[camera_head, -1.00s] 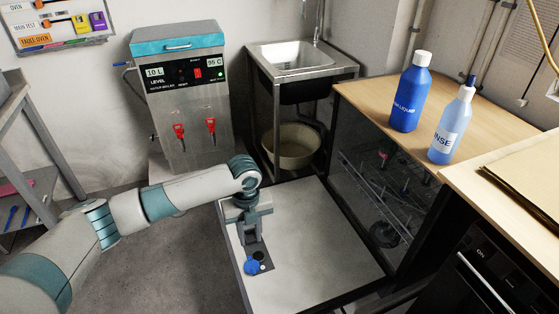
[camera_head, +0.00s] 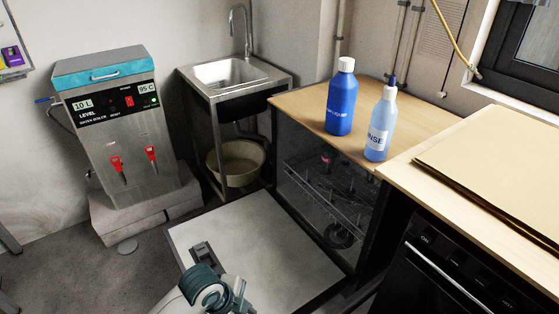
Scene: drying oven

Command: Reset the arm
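My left arm comes in at the bottom of the head view, with its teal-ringed wrist over the lower left of the lowered door (camera_head: 300,250). My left gripper (camera_head: 236,302) is at the bottom edge, close to the wrist. Its fingertips do not show clearly, so I cannot tell whether it is open or shut. A small dark panel (camera_head: 203,253) shows on the door just beyond the wrist, partly hidden by the arm. My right gripper is not in view.
A blue bottle (camera_head: 341,98) and a pale blue rinse bottle (camera_head: 380,128) stand on the wooden counter (camera_head: 430,130). A rack (camera_head: 325,190) shows inside the cabinet. A water boiler (camera_head: 115,130) and a sink (camera_head: 230,75) stand at the back. Floor left of the door is clear.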

